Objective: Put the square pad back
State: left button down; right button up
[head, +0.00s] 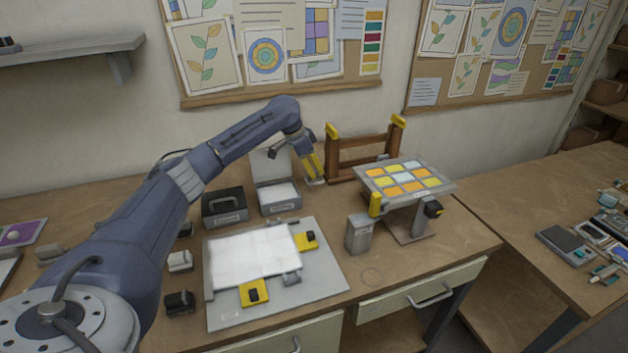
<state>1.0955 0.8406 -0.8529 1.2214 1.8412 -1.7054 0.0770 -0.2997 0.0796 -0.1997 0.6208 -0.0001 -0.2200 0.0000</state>
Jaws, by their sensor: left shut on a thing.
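My left gripper (313,166), with yellow fingers, points down just right of an open grey box (281,208) at the back of the bench. It is shut on a small pale piece (316,182) at its fingertips, apparently the square pad; its shape is mostly hidden. I cannot tell whether the piece touches the bench. The open box has its lid raised behind it and a white surface inside. My right gripper is not in view.
A wooden rack (362,160) is behind right of the gripper. A tilted stand with a coloured glass panel (402,181) and a grey canister (359,234) stand right. A grey board (318,262) with white sheet lies in front.

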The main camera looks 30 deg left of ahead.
pick_arm(q)
jog(key=shift+f, duration=2)
jog(key=shift+f, duration=0.15)
jog(key=c, duration=1.3)
grip_release()
jog(key=shift+v, duration=2.9)
jog(key=shift+w, duration=0.1)
